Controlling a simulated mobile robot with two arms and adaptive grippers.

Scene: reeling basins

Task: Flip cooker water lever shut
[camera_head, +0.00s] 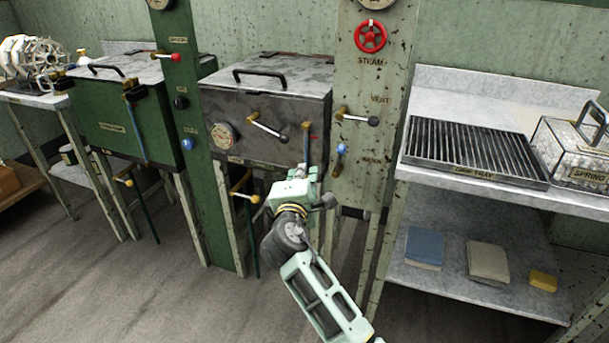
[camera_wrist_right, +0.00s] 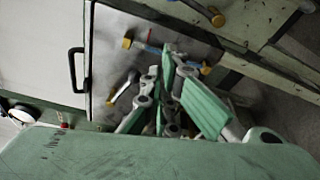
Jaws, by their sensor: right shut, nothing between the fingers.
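The cooker (camera_head: 265,140) is a grey stained box with a black-handled lid in the middle of the head view. The lever beside the WATER label has a blue knob (camera_head: 341,149) and sits low on the pale post (camera_head: 375,80), right of the cooker. My right gripper (camera_head: 312,172) is below the cooker's front right corner, left of and slightly below the blue knob. It is shut and empty. Whether it touches the lever cannot be told. In the right wrist view its fingers (camera_wrist_right: 172,95) are close together before fittings. My left gripper is not in view.
A black-knobbed VENT lever (camera_head: 358,118) and red STEAM wheel (camera_head: 370,36) are above on the post. A bench with a grated tray (camera_head: 472,150) stands right. A green cooker (camera_head: 125,115) stands left.

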